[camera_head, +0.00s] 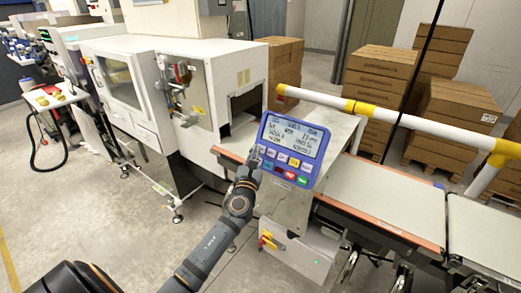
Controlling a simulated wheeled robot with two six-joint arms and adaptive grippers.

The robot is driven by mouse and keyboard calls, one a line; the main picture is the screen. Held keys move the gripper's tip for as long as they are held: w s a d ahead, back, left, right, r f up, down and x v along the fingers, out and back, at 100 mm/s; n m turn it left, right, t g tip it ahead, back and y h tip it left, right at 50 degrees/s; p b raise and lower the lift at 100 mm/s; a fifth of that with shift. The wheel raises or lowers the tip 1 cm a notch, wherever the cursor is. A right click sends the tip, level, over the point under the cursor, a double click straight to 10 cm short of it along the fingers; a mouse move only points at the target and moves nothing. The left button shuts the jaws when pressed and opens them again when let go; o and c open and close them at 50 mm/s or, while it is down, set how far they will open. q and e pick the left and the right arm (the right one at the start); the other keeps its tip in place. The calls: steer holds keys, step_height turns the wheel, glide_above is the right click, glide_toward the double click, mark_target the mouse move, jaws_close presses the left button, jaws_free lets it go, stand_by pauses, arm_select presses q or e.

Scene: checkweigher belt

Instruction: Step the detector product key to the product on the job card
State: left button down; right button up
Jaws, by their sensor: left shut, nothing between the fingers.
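The detector's control panel (291,149) is a blue-framed unit with a lit grey screen (294,136) in its upper part. Below the screen are rows of coloured keys (288,164) in white, yellow, red and green. The text on the screen is too small to read surely. My left gripper (257,157) is shut and empty, at the panel's lower left edge by the leftmost keys. I cannot tell whether its tips touch a key. The gripper hides part of that edge. I cannot make out a job card. My right gripper is out of view.
A white conveyor belt (375,196) runs off to the right behind the panel. A white and yellow rail (395,118) crosses above it. A white machine (135,85) stands at the left. Stacked cartons (378,75) stand behind.

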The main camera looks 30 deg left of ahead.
arm_select(q)
steer(key=shift+w+f, duration=0.1)
steer(key=shift+w, duration=0.05)
steer(key=shift+w+f, duration=0.1)
steer(key=shift+w, duration=0.2)
steer(key=shift+w+f+b, duration=0.2)
steer(key=shift+w+b, duration=0.1)
steer(key=shift+b, duration=0.15)
stand_by(0.7)
stand_by(0.3)
steer(key=shift+s+r+p, duration=0.4)
steer(key=shift+s+p, duration=0.15)
steer(key=shift+s, duration=0.2)
